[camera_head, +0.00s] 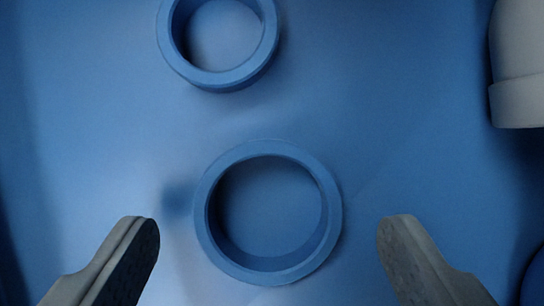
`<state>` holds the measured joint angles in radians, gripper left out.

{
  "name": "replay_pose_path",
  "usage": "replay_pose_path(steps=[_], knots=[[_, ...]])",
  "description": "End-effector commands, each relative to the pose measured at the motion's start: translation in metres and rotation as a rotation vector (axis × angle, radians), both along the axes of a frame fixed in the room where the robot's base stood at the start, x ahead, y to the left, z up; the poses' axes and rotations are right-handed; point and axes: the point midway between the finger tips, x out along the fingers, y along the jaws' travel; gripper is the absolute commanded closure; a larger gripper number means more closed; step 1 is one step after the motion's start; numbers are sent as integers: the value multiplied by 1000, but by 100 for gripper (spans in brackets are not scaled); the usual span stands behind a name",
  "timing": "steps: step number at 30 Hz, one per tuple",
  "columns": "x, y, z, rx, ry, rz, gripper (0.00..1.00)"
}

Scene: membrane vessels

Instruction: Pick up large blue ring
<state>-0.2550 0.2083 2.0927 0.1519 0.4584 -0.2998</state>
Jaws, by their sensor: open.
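Two blue rings lie on a blue surface in the head view. The nearer ring (207,222) lies flat at the lower middle and looks slightly larger. The other ring (169,40) is at the top, cut off by the picture edge. My gripper (268,232) is open. Its two grey fingers stand left and right of the nearer ring, with a gap on each side, and nothing is between them but that ring in the picture. I cannot tell how high the fingers are above the surface.
The blue surface (400,130) is bare around the rings. A grey-white cylindrical object (518,70) stands at the upper right edge. A dark blue curved thing (534,285) is partly in view at the lower right corner.

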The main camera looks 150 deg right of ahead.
Motion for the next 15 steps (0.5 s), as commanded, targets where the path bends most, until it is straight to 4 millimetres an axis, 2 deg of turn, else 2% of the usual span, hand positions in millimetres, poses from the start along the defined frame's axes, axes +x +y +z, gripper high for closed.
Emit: replay_pose_path(steps=[3, 9, 15], knots=[[2, 1, -7, 0, 1, 0, 24], [2, 1, -7, 0, 0, 0, 26], [2, 1, -6, 0, 0, 0, 65]])
